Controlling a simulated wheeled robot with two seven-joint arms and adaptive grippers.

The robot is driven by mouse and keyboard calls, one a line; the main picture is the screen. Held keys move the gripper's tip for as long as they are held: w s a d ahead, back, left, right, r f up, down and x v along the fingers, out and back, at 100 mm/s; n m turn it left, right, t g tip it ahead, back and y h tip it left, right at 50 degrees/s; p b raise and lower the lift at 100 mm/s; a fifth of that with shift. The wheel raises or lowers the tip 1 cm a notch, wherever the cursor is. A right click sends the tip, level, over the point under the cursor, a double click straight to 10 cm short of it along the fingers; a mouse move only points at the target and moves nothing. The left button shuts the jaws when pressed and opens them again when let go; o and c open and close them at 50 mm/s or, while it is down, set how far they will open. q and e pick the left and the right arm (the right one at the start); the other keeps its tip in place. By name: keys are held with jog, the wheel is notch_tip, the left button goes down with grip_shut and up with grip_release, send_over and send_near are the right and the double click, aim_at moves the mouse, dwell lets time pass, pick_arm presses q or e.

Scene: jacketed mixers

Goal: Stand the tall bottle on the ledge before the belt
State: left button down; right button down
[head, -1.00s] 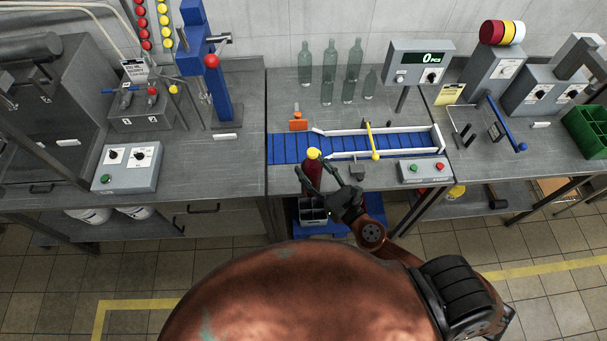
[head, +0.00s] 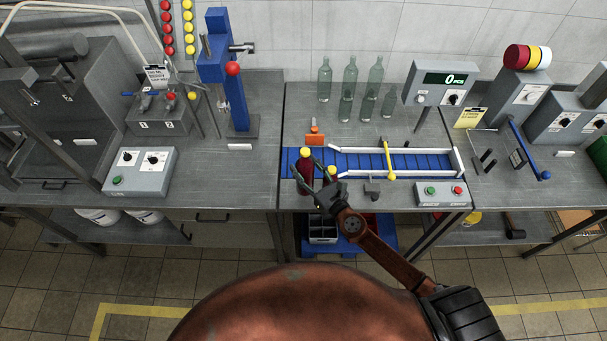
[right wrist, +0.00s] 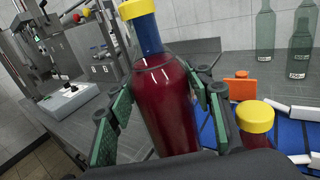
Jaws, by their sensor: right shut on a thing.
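The tall bottle (head: 305,178) is dark red with a blue neck and a yellow cap. My right gripper (head: 306,165) is shut on its body, and the bottle is about upright over the left end of the blue belt (head: 350,160). In the right wrist view the bottle (right wrist: 165,105) stands between the green finger pads. Its base is hidden, so I cannot tell whether it touches anything. A second yellow-capped red bottle (right wrist: 255,125) is just right of it. The grey ledge (head: 395,190) runs along the belt's front side. My left gripper is not in view.
An orange block (head: 315,138) is behind the belt's left end. A yellow bar (head: 388,160) crosses the belt. A button box (head: 441,193) is at the front right. Clear bottles (head: 348,85) stand at the back. A divided crate (head: 322,230) is below the table edge.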

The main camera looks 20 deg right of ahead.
jog(key=shift+w+a+f, duration=0.1)
jog(key=shift+w+f, duration=0.1)
jog(key=shift+w, duration=0.15)
jog(key=shift+w+f+b, duration=0.2)
jog(key=shift+f+b, duration=1.35)
jog(key=shift+f, duration=0.25)
jog(key=c, duration=1.3)
grip_release()
jog(key=shift+s+f, duration=0.1)
jog(key=shift+f, duration=0.05)
jog(key=shift+o, duration=0.2)
jog(key=b+v, duration=0.3)
jog(key=v, duration=0.9)
